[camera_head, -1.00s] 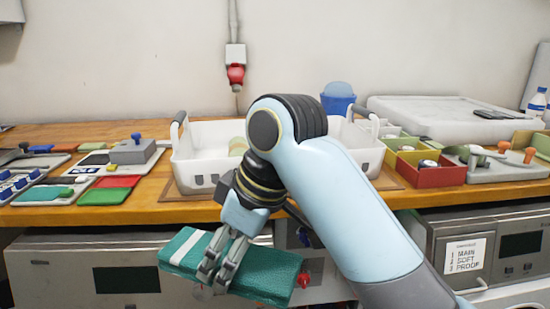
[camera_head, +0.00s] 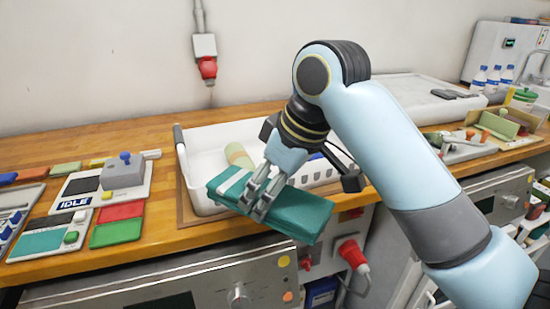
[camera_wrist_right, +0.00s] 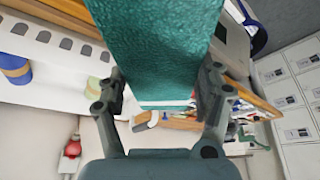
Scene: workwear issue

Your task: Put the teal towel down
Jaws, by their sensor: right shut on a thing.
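The teal towel (camera_head: 300,213) is folded into a thick pad with a white stripe near its left end. My right gripper (camera_head: 258,195) is shut on it and holds it at the front of the white basket, overlapping the counter edge in the head view. Whether the towel touches the basket rim or counter I cannot tell. In the right wrist view the towel (camera_wrist_right: 155,45) lies between the two fingers of my right gripper (camera_wrist_right: 160,95). My left gripper is not in view.
The white basket (camera_head: 197,150) stands on a brown mat and holds a pale rolled item (camera_head: 238,156). Left are a grey box with a blue knob (camera_head: 123,172) and red and green pads (camera_head: 115,231). A red plug (camera_head: 352,253) hangs below the counter. Bare wood (camera_head: 60,147) shows behind.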

